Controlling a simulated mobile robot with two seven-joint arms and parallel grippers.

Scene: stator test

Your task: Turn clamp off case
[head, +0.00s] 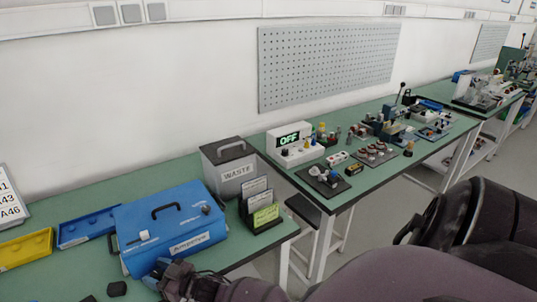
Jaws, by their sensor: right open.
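The blue case (172,222) stands closed on the green bench at the left, with a black handle on its lid and a white label on its front. A small white piece with a dark base (143,236) sits on the lid's left part, and a dark round knob (207,209) sits near its right edge. I cannot tell which of these is the clamp. My right gripper (156,276) is open at the case's lower front edge; I cannot tell if it touches. It hides part of that edge. My left gripper is not in view.
A grey waste box (229,153) and a card holder (262,221) stand right of the case. Blue (74,232) and yellow (24,248) trays lie left of it. My right arm covers the lower right.

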